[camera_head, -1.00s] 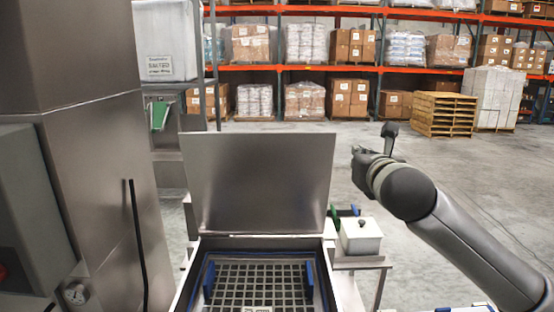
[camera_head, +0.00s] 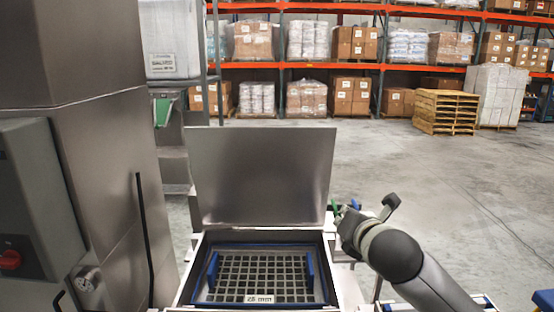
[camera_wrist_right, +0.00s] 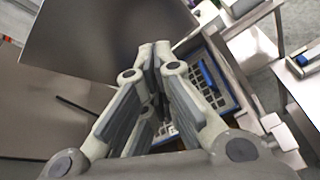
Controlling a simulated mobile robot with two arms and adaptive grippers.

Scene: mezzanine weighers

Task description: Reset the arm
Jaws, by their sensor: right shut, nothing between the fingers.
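My right arm comes in from the lower right of the head view. Its gripper (camera_head: 391,203) stands to the right of the open steel box, partly hidden behind its own wrist. In the right wrist view the fingers of the right gripper (camera_wrist_right: 153,52) meet at their tips, with nothing held. Past them lie the raised steel lid (camera_wrist_right: 95,35) and the grid (camera_wrist_right: 190,72) in the box. My left gripper is in neither view.
The open box holds a grid with blue handles (camera_head: 262,275) and a label; its lid (camera_head: 262,175) stands upright behind it. A tall steel cabinet (camera_head: 100,150) stands left. Open floor (camera_head: 440,170) lies right, with stacked pallets (camera_head: 446,112) and shelves behind.

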